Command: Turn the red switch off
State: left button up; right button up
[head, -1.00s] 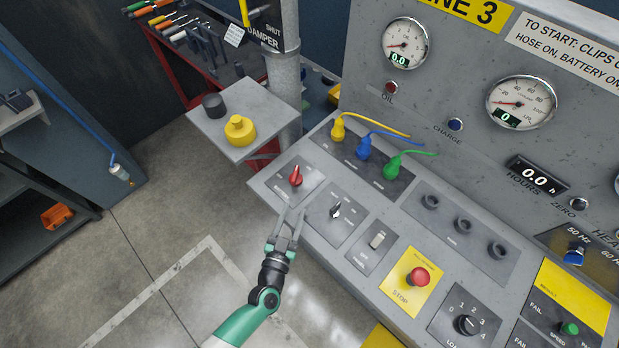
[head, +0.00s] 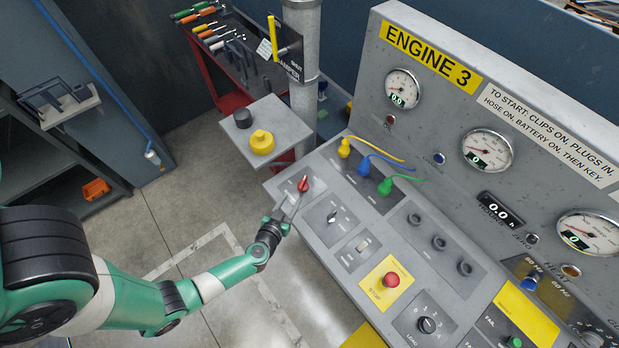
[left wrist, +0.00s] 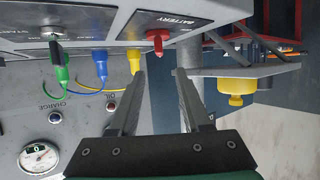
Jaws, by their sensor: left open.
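The red switch (head: 304,185) is a small pointed knob on a dark panel plate at the near left end of the sloped console. In the left wrist view the red switch (left wrist: 157,38) sits under the label BATTERY. My left gripper (head: 291,206) is just in front of it, on the near side in the head view. In the left wrist view my left gripper (left wrist: 160,73) is open, its fingertips apart and nothing between them. The switch lies beyond the gap between the tips, and I see no contact. My right gripper is not in view.
A black selector knob (head: 334,215) and a red stop button (head: 391,280) are on the same console. Yellow, blue and green plugs (head: 364,164) with cables stand behind. A small shelf with a yellow knob (head: 262,142) is to the left. Open floor (head: 190,215) lies in front.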

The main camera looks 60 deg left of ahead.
aim_at(301, 186)
pick_arm(q)
jog(key=shift+w+a+f+b, duration=0.25)
jog(key=shift+f+b, duration=0.05)
jog(key=b+x, duration=0.5)
jog(key=x, duration=0.4)
jog(key=shift+w+a+f, duration=0.15)
jog(key=shift+w+f, duration=0.05)
jog(key=shift+w, duration=0.15)
jog(key=shift+w+a+f, duration=0.1)
jog(key=shift+w+a, duration=0.25)
jog(key=shift+a, duration=0.05)
jog(key=shift+c, duration=0.3)
grip_shut()
